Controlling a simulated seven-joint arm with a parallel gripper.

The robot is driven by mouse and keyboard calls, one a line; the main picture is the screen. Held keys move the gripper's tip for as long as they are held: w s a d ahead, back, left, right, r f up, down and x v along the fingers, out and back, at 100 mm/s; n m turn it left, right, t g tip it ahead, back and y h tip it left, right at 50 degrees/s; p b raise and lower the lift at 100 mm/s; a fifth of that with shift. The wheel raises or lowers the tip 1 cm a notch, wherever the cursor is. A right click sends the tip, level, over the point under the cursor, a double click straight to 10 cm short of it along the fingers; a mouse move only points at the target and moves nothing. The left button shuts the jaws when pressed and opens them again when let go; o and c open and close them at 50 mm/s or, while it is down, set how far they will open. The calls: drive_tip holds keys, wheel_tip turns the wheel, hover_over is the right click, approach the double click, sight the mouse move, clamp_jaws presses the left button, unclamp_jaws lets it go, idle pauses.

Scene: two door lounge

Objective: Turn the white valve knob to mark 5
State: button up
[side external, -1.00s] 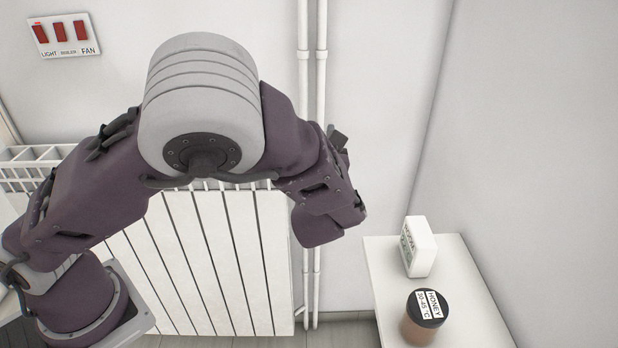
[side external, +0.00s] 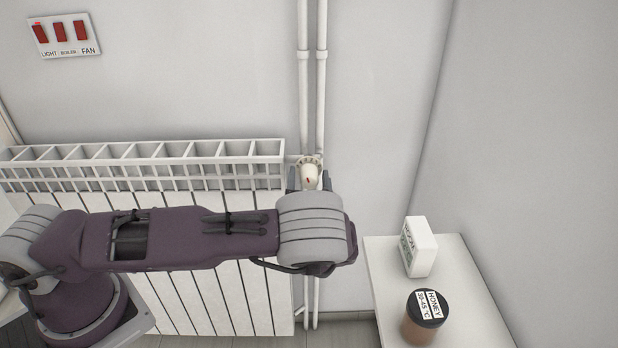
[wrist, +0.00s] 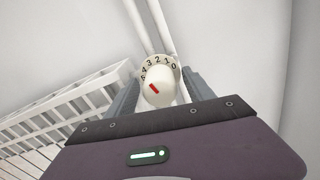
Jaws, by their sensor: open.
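The white valve knob (side external: 310,178) is on the pipe fitting at the radiator's top right corner. It shows from above in the wrist view (wrist: 160,92), with a short red mark slanting to the upper left. Its dial ring (wrist: 160,62) carries black numerals, with 0 at the right and higher numbers to the left. I cannot tell exactly which numeral the red mark meets. My gripper (wrist: 161,88) is open, one finger on each side of the knob. A gap seems to show beside the knob; contact is unclear. My wrist hides the lower fitting in the side view.
The white radiator (side external: 240,290) with its slatted top lies left of the knob. Two white vertical pipes (side external: 312,90) run up the wall behind it. A white table (side external: 455,270) at right holds a honey jar (side external: 425,318) and a small white box (side external: 419,247). A switch panel (side external: 64,37) is upper left.

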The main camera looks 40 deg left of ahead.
drive_tip(key=shift+c, duration=0.4)
clamp_jaws()
drive_tip(key=n, duration=1.1)
drive_tip(key=shift+n, duration=0.6)
drive_tip(key=shift+o, duration=0.4)
unclamp_jaws()
